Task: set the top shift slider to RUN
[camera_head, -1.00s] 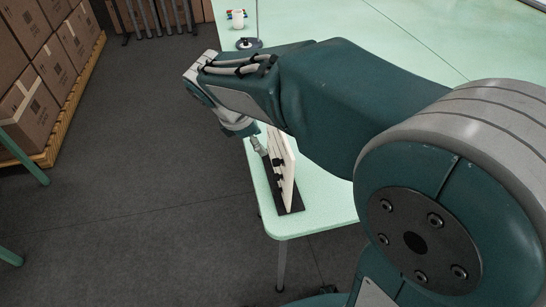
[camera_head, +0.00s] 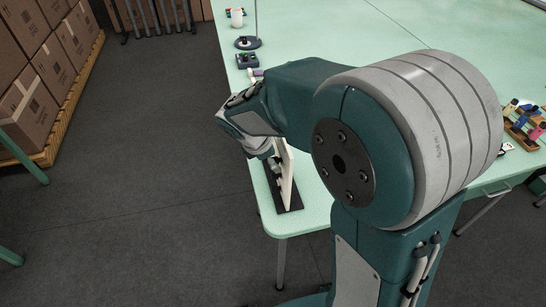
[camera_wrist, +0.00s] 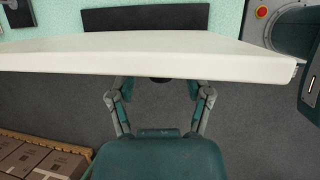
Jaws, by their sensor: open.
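A white upright panel (camera_head: 288,185) stands on a black base (camera_head: 284,208) near the front left corner of the green table. It shows nearly edge-on, and its top edge crosses the wrist view as a broad white band (camera_wrist: 150,60). My gripper (camera_head: 273,166) is at the panel's left-facing side. In the wrist view my gripper (camera_wrist: 158,88) is open, its fingers spread below the band and their tips partly hidden by it. A small dark part (camera_wrist: 160,80) shows between them under the panel's edge. The top shift slider and its markings cannot be made out in either view.
The green table (camera_head: 310,215) ends close left of the panel, with open grey floor beyond. A small dark device (camera_head: 247,60), a round stand (camera_head: 249,42) and a white cup (camera_head: 236,18) stand farther back. Colourful parts (camera_head: 525,120) lie at right. Cartons (camera_head: 30,100) stand at far left.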

